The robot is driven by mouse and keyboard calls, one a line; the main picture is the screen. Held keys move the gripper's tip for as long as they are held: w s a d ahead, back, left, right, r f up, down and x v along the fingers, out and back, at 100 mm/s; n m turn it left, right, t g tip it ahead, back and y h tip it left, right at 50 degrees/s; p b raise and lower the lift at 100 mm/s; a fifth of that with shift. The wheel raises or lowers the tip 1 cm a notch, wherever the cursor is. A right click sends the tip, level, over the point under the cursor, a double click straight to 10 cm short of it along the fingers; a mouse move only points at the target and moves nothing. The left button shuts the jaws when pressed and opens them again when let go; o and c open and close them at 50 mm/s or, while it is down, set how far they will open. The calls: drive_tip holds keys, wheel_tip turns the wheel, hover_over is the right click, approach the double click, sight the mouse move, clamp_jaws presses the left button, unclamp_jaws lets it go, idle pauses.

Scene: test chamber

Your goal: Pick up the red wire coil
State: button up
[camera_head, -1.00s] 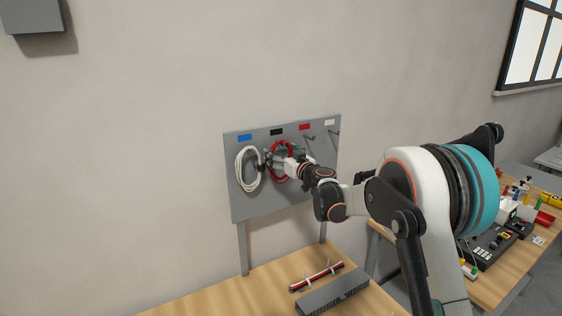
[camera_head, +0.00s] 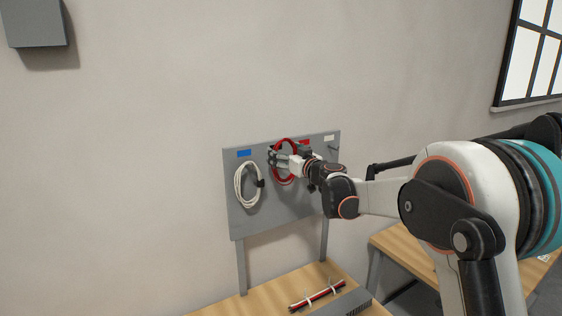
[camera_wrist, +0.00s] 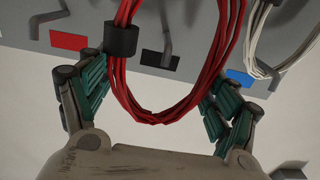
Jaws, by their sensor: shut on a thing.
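The red wire coil (camera_head: 286,181) is in front of the grey board, in the head view between the white coil and the red label. My gripper (camera_head: 284,161) is shut on it. In the wrist view the red coil (camera_wrist: 150,118) hangs as a loop of several strands with a black tie, between the green-padded fingers of my gripper (camera_wrist: 160,95). The top of the coil reaches over the row of labels in the head view. I cannot tell whether it still touches a hook.
The grey board (camera_head: 270,215) stands before the wall with hooks and coloured labels. A white wire coil (camera_head: 240,185) hangs at its left, close to the red one. Below is a wooden table (camera_head: 255,298) with a wire bundle (camera_head: 318,297). Another table (camera_head: 405,250) stands to the right.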

drive_tip(key=b+v, duration=0.2)
drive_tip(key=v, duration=1.5)
drive_tip(key=shift+d, duration=0.1)
